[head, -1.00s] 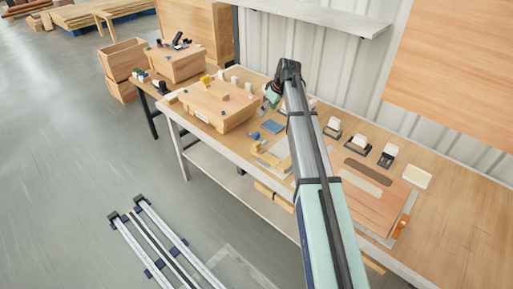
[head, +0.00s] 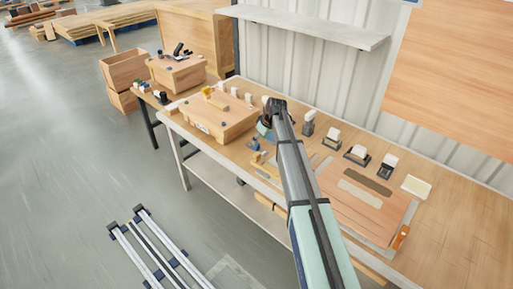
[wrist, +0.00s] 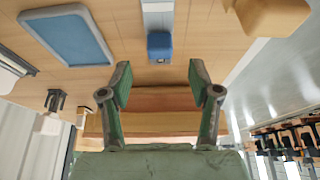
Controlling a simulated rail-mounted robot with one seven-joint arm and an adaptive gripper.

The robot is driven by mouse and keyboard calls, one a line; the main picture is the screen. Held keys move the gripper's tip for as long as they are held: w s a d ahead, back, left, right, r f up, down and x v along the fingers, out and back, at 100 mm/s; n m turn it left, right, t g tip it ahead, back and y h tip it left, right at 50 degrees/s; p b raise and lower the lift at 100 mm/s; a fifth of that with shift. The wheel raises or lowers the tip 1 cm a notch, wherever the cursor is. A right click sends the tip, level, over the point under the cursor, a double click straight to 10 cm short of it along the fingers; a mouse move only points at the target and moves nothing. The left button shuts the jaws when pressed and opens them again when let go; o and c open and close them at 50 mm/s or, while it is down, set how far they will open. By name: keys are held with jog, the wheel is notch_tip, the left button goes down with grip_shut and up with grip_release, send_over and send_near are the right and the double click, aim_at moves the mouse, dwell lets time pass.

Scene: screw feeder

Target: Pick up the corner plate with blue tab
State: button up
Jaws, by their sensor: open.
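In the wrist view a small blue block (wrist: 159,45), which looks like the blue tab, sits at the end of a pale grey strip (wrist: 158,14) on the wooden bench. I cannot tell the full shape of the plate, as it runs out of the top of the picture. My gripper (wrist: 160,82) is open and empty, and the tab shows between and beyond its fingertips, apart from them. In the head view the blue tab (head: 255,145) shows small near the front bench edge. My gripper (head: 265,131) is beside it, partly hidden by my arm.
A blue pad in a pale frame (wrist: 66,34) lies left of the tab in the wrist view. A tan block (wrist: 272,16) is at the upper right. A wooden box (head: 215,120) stands on the bench's left. Several small holders line the back.

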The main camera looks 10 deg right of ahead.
aim_at(257, 146)
jog(key=shift+p+x, duration=0.8)
jog(key=shift+x, duration=1.85)
grip_shut()
